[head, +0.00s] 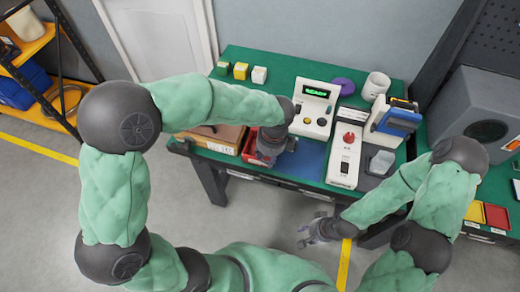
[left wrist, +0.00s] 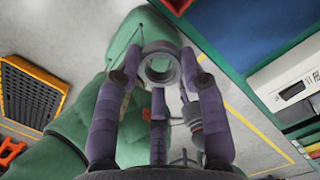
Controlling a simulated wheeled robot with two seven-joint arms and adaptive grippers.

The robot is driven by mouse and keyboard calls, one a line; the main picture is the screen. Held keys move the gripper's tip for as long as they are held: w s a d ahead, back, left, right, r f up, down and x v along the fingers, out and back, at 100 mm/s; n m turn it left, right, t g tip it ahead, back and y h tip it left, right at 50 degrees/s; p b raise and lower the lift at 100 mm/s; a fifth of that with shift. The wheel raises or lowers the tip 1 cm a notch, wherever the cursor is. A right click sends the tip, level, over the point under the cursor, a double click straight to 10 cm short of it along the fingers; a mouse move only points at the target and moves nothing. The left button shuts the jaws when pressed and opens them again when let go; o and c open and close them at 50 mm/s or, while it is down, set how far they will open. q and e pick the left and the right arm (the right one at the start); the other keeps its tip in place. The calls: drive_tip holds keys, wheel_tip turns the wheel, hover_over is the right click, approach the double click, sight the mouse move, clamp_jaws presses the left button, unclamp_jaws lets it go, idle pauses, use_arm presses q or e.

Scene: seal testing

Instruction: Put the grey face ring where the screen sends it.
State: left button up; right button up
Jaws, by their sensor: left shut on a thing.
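My left gripper (head: 270,155) is above the front part of the green bench, beside a red bin (head: 249,146). In the left wrist view its fingers (left wrist: 160,78) are shut on the grey face ring (left wrist: 160,47), which shows its open hole to the camera. In the head view the ring is hidden by the gripper. The screen (head: 316,92) on the white console (head: 312,112) shows green text that reads READY. My right gripper (head: 318,229) hangs low in front of the bench, empty, its fingers apart.
A blue mat (head: 303,160) lies right of the left gripper. A white device with a red knob (head: 346,155), a blue-and-white device (head: 394,121), a white cup (head: 376,86) and a purple disc (head: 343,86) stand right. Coloured blocks (head: 241,70) stand at back left; a cardboard tray (head: 212,138) is at front left.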

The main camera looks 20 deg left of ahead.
use_arm(q)
drive_tip(key=w+a+f+b, duration=0.1)
drive_tip(key=w+f, duration=0.1)
drive_tip(key=w+a+f+b, duration=0.1)
drive_tip(key=w+f, duration=0.1)
drive_tip(key=w, duration=0.1)
drive_tip(key=w+a+f+b, duration=0.1)
drive_tip(key=w+a+f, duration=0.1)
drive_tip(key=w+f, duration=0.1)
drive_tip(key=shift+w+a+f, duration=0.45)
drive_tip(key=shift+w+f, duration=0.2)
drive_tip(key=shift+f, duration=0.1)
drive_tip(key=shift+w+f+b, duration=0.1)
drive_tip(key=shift+f+b, duration=0.6)
drive_tip(key=shift+f, duration=0.85)
drive_tip(key=shift+f, duration=0.1)
drive_tip(key=o, duration=1)
drive_tip(key=shift+f, duration=0.1)
